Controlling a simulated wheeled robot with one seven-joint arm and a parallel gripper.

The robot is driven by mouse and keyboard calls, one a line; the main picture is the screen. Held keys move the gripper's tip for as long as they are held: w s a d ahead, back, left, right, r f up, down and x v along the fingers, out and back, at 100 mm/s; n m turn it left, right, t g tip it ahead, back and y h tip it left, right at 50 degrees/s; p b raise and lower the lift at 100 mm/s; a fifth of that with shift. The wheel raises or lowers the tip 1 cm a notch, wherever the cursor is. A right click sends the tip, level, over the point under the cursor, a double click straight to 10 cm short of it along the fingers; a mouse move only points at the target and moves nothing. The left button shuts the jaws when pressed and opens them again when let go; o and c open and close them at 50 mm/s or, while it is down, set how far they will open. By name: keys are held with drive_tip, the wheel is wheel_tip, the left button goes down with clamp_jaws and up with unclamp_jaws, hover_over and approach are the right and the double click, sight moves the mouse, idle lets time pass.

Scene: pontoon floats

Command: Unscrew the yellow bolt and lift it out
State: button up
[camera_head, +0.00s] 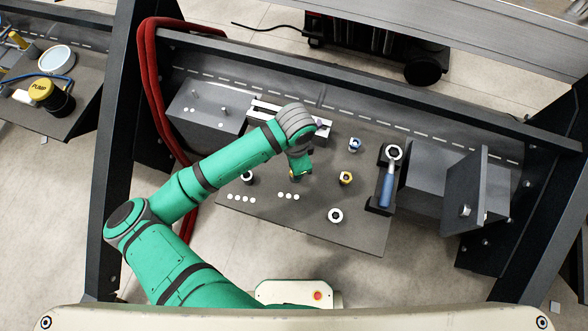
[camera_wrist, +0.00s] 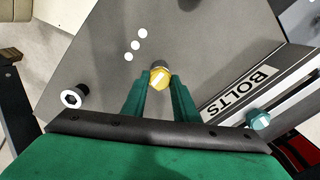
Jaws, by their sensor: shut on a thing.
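A yellow bolt head (camera_wrist: 161,77) with a pale stripe on top sits between the fingertips of my gripper (camera_wrist: 159,83) in the wrist view. The fingers are shut on it from both sides. A dark round part shows just beyond the head; I cannot tell whether the bolt is seated or raised. In the head view my gripper (camera_head: 299,174) points down at the grey plate (camera_head: 300,225), and it mostly hides the held bolt. Another yellow-topped bolt (camera_head: 346,177) stands on the plate to the right of my gripper.
A blue bolt (camera_head: 355,145), a white-ringed black fitting (camera_head: 336,215) and another at left (camera_head: 247,177) stand on the plate. A blue-handled ring wrench (camera_head: 388,182) lies in a black holder at right. A slotted rail labelled BOLTS (camera_wrist: 275,98) holds a teal bolt (camera_wrist: 258,120).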

drive_tip(key=shift+n, duration=1.1)
drive_tip(key=shift+n, duration=0.3)
drive_tip(key=n, duration=0.9)
drive_tip(key=shift+w+n, duration=0.1)
drive_tip(key=shift+n, duration=0.3)
drive_tip(key=shift+a+r+n, duration=0.1)
drive_tip(key=shift+a+n, duration=0.05)
drive_tip(key=shift+n, duration=0.75)
